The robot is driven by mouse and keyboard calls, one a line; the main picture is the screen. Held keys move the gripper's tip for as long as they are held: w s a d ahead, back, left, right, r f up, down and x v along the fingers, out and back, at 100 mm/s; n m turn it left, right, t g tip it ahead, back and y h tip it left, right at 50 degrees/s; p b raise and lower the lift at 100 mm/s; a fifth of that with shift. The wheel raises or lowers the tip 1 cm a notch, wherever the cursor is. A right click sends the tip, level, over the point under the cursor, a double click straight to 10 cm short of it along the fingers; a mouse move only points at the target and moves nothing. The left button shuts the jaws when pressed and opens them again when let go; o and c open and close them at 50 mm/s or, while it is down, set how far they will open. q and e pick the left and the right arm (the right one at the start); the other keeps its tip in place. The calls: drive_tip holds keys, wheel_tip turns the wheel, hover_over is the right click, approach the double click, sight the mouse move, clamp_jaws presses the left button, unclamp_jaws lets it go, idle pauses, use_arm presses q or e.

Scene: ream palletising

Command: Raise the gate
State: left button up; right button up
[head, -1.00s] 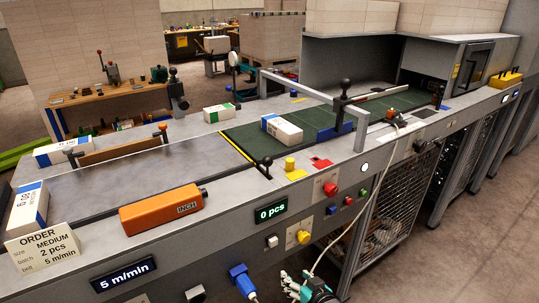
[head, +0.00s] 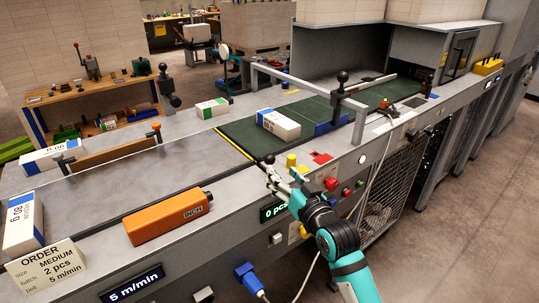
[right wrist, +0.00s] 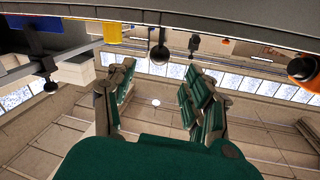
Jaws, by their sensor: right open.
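No part is labelled as the gate, so I cannot tell for sure which one it is. A thin yellow strip (head: 234,144) crosses the start of the green belt (head: 245,130), with a small black knob (head: 267,160) at its near end. Farther along, a black post with a ball knob (head: 342,77) stands by the grey frame. My right gripper (head: 275,178) is over the near edge of the machine, its fingertips close to the small black knob; contact is unclear. Its fingers are apart and empty in the right wrist view (right wrist: 160,100). My left gripper is not in view.
A white ream (head: 278,124) lies on the belt, beside a blue block (head: 331,127). An orange INCH box (head: 168,217) sits left of my gripper. The yellow button (head: 291,160) and red button (head: 331,184) are close by. A white cable (head: 374,150) hangs over the front.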

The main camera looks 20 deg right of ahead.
sight(272, 162)
drive_tip(key=w, duration=0.2)
drive_tip(key=w+p, duration=0.1)
drive_tip(key=w, duration=0.2)
drive_tip(key=w+a, duration=0.1)
drive_tip(key=w, duration=0.2)
drive_tip(key=shift+w, duration=0.1)
clamp_jaws()
drive_tip(key=shift+w+a+f, duration=0.1)
drive_tip(key=shift+f, duration=0.05)
drive_tip(key=shift+p, duration=0.35)
